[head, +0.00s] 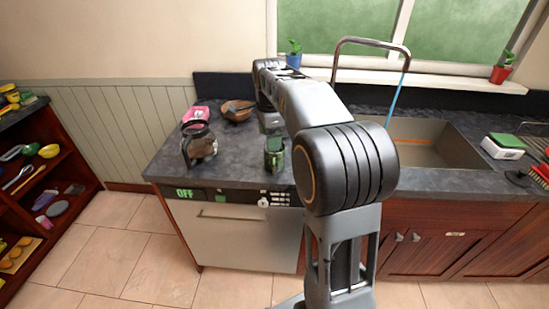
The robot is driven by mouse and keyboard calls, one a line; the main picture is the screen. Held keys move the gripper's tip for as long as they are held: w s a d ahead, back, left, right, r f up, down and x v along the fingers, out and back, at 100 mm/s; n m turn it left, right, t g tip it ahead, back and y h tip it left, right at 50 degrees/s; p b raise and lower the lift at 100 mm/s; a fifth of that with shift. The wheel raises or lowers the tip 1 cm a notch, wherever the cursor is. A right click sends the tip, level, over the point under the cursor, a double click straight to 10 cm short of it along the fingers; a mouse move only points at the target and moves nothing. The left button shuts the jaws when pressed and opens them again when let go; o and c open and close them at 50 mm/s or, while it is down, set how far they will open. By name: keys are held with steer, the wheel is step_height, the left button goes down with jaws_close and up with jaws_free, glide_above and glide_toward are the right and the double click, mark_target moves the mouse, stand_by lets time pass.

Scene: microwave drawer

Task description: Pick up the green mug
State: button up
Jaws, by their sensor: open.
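The green mug (274,160) is dark green and stands on the dark countertop near its front edge, above the dishwasher's right part. My gripper (272,134) points down just above and behind the mug, with its jaws open. At this size I cannot tell whether the fingertips touch the mug or reach around it. My arm link hides the counter just right of the mug.
A glass coffee pot (200,146) stands left on the counter (235,160), with a pink packet (196,114) and a brown bowl (238,110) behind. The sink (425,143) is right. The white dishwasher (245,235) is shut. Shelves (50,190) stand far left.

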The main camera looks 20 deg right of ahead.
mark_target(274, 159)
steer(key=w+f+m, duration=0.1)
steer(key=f, duration=0.1)
steer(key=w+d+f+m, duration=0.1)
steer(key=f, duration=0.2)
steer(key=w+d+f+m, duration=0.1)
steer(key=f+m, duration=0.1)
steer(key=f, duration=0.1)
steer(key=shift+d+g, duration=0.25)
steer(key=shift+g, duration=0.05)
steer(key=shift+w+d+f+p, duration=0.1)
steer(key=shift+f+p, duration=0.05)
steer(key=shift+f, duration=1.3)
steer(key=shift+d+f+p, duration=0.1)
steer(key=shift+f+p, duration=0.05)
steer(key=shift+f, duration=1.3)
steer(key=c, duration=1.1)
steer(key=shift+r, duration=0.15)
